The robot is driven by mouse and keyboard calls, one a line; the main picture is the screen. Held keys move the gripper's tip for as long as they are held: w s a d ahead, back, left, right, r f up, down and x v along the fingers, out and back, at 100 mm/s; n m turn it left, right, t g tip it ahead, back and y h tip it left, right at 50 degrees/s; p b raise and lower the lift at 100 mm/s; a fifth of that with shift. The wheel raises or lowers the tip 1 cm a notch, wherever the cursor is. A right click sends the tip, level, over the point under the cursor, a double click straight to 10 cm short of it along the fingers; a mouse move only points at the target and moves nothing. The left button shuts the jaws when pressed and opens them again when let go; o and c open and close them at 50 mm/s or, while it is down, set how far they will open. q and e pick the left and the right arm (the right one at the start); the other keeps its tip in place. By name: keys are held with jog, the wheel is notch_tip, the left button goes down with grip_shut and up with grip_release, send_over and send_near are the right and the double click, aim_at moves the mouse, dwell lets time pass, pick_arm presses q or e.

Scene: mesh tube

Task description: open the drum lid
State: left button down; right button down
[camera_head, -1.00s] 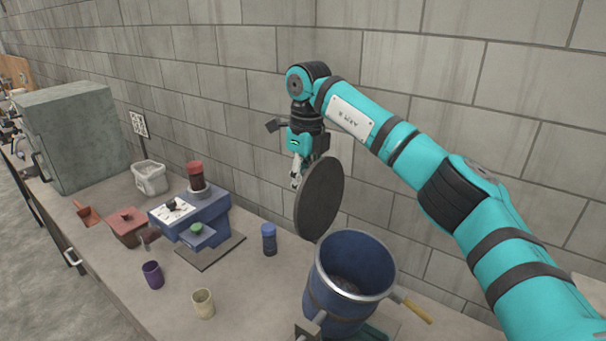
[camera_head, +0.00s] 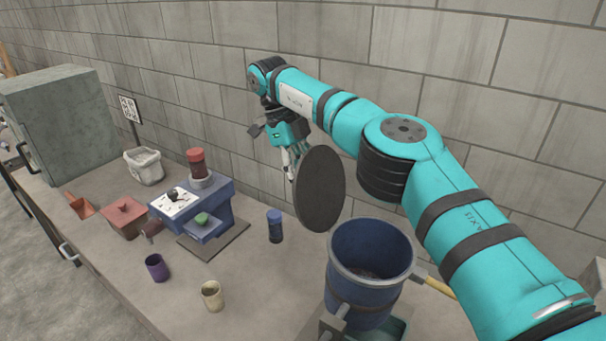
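The blue drum (camera_head: 358,290) stands on the bench at lower right, and its round mouth is uncovered. The dark round lid (camera_head: 320,190) stands steeply upright above the drum's back-left rim. I cannot make out whether the two are joined. My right arm comes in from the right and reaches over behind the lid. My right gripper (camera_head: 291,165) points down at the lid's upper left edge, partly hidden by the lid. I cannot tell whether its fingers touch the lid or how far apart they are. My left gripper is not in view.
A blue-capped bottle (camera_head: 275,227), a cream cup (camera_head: 212,296) and a purple cup (camera_head: 157,267) stand left of the drum. A blue machine (camera_head: 212,208) is behind them. A yellow handle (camera_head: 438,287) juts out at the drum's right. The block wall is close behind.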

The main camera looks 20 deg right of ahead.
jog(key=shift+w+d+r, duration=0.1)
jog(key=shift+w+r, duration=0.1)
jog(key=shift+r, duration=0.65)
jog(key=c, duration=1.8)
grip_release()
jog(key=o, duration=0.7)
jog(key=shift+w+a+f, duration=0.2)
jog(key=shift+w+a, duration=0.1)
jog(key=shift+a, duration=0.25)
jog(key=shift+o, duration=0.6)
jog(key=shift+f, duration=0.1)
jog(key=shift+s+d, duration=0.25)
jog(key=shift+w+a, duration=0.1)
